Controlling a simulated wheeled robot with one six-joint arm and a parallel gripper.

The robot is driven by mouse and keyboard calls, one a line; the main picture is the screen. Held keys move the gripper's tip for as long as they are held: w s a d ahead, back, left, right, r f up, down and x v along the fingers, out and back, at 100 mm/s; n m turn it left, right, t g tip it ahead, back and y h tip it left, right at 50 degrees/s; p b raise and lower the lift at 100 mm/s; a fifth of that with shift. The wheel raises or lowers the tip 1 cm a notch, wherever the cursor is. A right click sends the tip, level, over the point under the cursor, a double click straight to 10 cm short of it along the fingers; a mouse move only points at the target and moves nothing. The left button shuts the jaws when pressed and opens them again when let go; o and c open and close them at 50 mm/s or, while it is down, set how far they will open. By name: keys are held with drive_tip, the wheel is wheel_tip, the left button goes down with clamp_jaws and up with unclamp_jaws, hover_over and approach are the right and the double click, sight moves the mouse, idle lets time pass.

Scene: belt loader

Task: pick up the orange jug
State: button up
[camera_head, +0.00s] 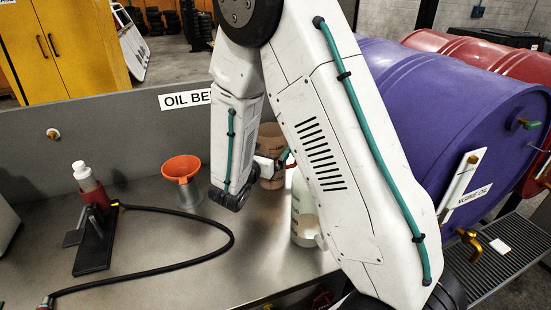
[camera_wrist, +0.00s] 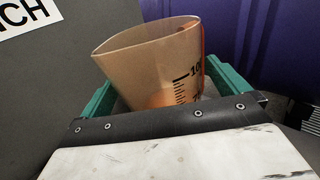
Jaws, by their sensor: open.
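The orange jug (camera_head: 270,140) is a translucent brownish-orange measuring jug. It stands on the grey bench behind my arm, which hides part of it. In the wrist view the jug (camera_wrist: 145,62) shows its wide rim and a black printed scale, with a thin orange-red strip along its right side. My gripper (camera_wrist: 170,92) is open, with a green finger on each side of the jug. I cannot tell whether either finger touches it. In the head view my gripper (camera_head: 277,163) is mostly hidden by my arm.
An orange funnel (camera_head: 181,168) sits in a grey container left of my arm. A pale translucent jug (camera_head: 303,212) stands nearer, partly behind my arm. A purple drum (camera_head: 450,105) is right.

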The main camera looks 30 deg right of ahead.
drive_tip(key=x, duration=0.3)
drive_tip(key=shift+d, duration=0.2)
drive_tip(key=shift+c, duration=0.3)
drive_tip(key=shift+r, duration=0.1)
drive_tip(key=c, duration=1.7)
drive_tip(key=shift+o, duration=0.2)
drive_tip(key=shift+r, duration=0.1)
